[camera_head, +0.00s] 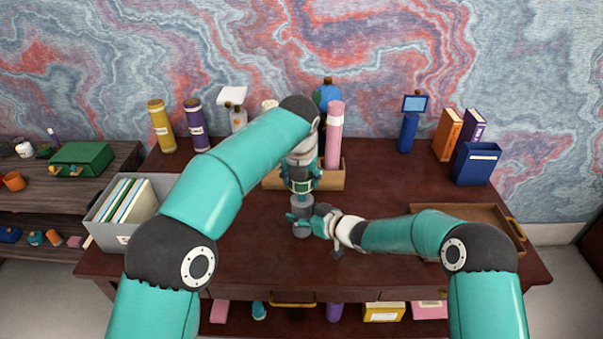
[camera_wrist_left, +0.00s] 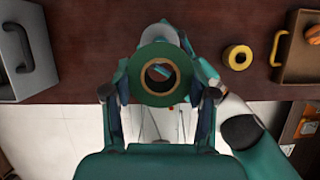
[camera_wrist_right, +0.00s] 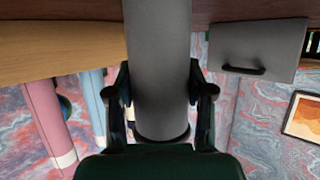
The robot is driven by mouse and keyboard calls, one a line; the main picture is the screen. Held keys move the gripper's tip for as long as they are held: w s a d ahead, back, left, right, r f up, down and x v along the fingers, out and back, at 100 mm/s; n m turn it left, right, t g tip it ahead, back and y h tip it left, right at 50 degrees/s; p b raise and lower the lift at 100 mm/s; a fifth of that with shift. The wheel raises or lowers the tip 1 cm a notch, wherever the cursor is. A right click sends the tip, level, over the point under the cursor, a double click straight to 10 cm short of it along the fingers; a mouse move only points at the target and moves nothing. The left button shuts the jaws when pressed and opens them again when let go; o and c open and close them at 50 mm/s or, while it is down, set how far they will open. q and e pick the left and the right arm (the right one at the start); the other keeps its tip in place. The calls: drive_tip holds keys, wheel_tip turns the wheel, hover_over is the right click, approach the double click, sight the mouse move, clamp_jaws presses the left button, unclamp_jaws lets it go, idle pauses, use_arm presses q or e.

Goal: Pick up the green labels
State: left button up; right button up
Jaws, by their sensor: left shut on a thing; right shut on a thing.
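A thick green ring, the roll of green labels (camera_wrist_left: 135,72), is between the fingers of my left gripper (camera_wrist_left: 158,95), which is shut on it. In the head view my left gripper (camera_head: 301,187) points down over the middle of the desk. Directly below it is a grey cylinder (camera_head: 302,201). My right gripper (camera_head: 303,219) is shut around this cylinder from the right; the cylinder fills the middle of the right wrist view (camera_wrist_right: 158,65). Whether the roll touches the cylinder I cannot tell. A yellow roll (camera_wrist_left: 238,57) lies on the desk in the left wrist view.
A wooden box (camera_head: 333,180) with a pink tube (camera_head: 334,135) stands behind the grippers. A grey file box (camera_head: 112,232) is at the left, a brown tray (camera_head: 484,213) at the right. Books and a blue bin (camera_head: 476,164) stand at the back right. The desk's front middle is clear.

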use_arm(q)
drive_tip(key=s, duration=1.5)
drive_tip(key=shift+s+a, duration=0.25)
drive_tip(key=shift+a, duration=0.1)
use_arm(e)
drive_tip(key=o, duration=1.3)
drive_tip(key=v, duration=1.2)
drive_tip(key=shift+s+f, duration=0.15)
drive_tip(key=shift+f, duration=0.1)
